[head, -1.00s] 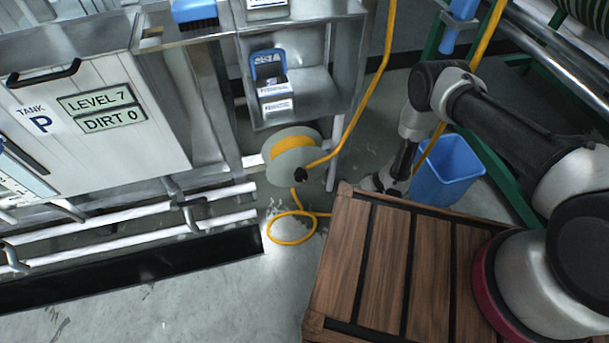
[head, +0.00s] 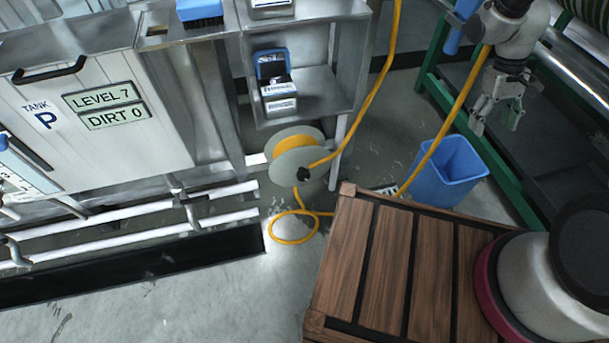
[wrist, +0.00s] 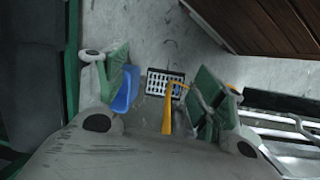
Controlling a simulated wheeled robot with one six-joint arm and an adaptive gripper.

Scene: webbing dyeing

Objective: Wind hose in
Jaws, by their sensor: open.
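The yellow hose (head: 293,228) lies in a loose loop on the floor below the hose reel (head: 296,155). The reel is a grey-rimmed drum with yellow hose on it and a black knob, mounted beside the metal shelf. One hose length rises from the reel past the shelf; another slants up from behind the wooden platform to near my gripper (head: 500,108). My gripper is open, pointing down, at the upper right above the blue bin. In the wrist view the hose (wrist: 168,115) shows between the spread green-padded fingers (wrist: 165,95). Whether it touches them I cannot tell.
A floor drain grate (wrist: 165,84) shows in the wrist view. A green frame (head: 475,150) bounds the right. The white tank (head: 90,110) and pipes fill the left. Floor at lower left is clear.

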